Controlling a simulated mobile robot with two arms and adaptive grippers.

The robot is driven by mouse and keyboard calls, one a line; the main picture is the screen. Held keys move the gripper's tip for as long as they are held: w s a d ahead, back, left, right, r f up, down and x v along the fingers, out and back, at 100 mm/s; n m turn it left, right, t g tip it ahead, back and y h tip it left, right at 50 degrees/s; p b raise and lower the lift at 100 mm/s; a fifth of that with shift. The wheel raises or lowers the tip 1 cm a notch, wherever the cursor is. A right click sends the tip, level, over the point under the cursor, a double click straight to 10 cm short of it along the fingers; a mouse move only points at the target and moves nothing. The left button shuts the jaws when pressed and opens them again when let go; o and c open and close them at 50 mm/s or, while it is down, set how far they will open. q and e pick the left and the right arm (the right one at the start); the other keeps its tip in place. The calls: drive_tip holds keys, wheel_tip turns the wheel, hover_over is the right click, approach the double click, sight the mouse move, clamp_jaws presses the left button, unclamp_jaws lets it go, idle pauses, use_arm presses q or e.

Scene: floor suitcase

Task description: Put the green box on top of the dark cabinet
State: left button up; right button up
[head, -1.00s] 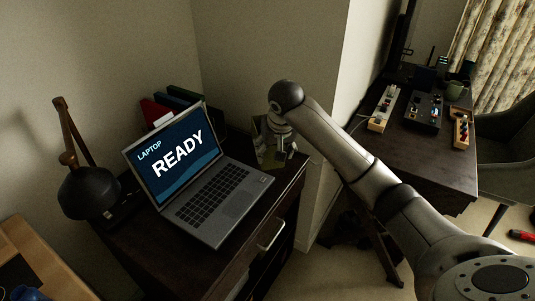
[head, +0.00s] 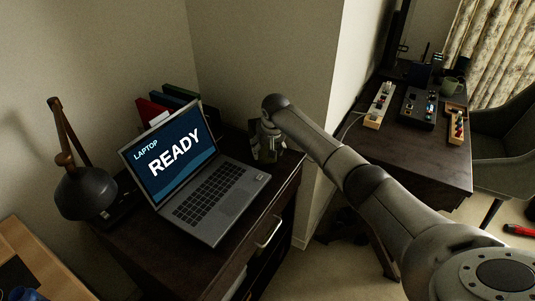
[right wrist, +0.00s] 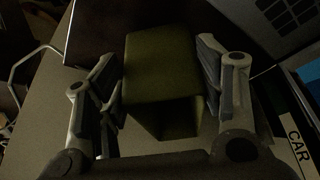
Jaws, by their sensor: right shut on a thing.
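The dark cabinet (head: 150,262) stands in the corner with an open laptop on its top. My right gripper (head: 268,148) is at the back right part of the cabinet top, beside the laptop. In the right wrist view, the green box (right wrist: 160,65) sits between the two fingers of my right gripper (right wrist: 165,85), which is shut on it. The box shows a flat green face and a darker hollow side. In the head view the box is mostly hidden by the gripper and shadow. I cannot tell whether it touches the cabinet top. My left gripper is out of view.
The laptop (head: 215,200) takes up the middle of the cabinet top. Several binders (head: 165,105) stand behind it, and a black lamp (head: 84,190) is at the left. A wall corner is close to the right. Another dark desk (head: 420,160) holds trays and a mug.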

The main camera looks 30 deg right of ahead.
drive_tip(key=shift+f, duration=1.15)
drive_tip(key=shift+s+f, duration=0.1)
drive_tip(key=o, duration=1.1)
drive_tip(key=shift+c, duration=0.2)
drive_tip(key=v, duration=1.2)
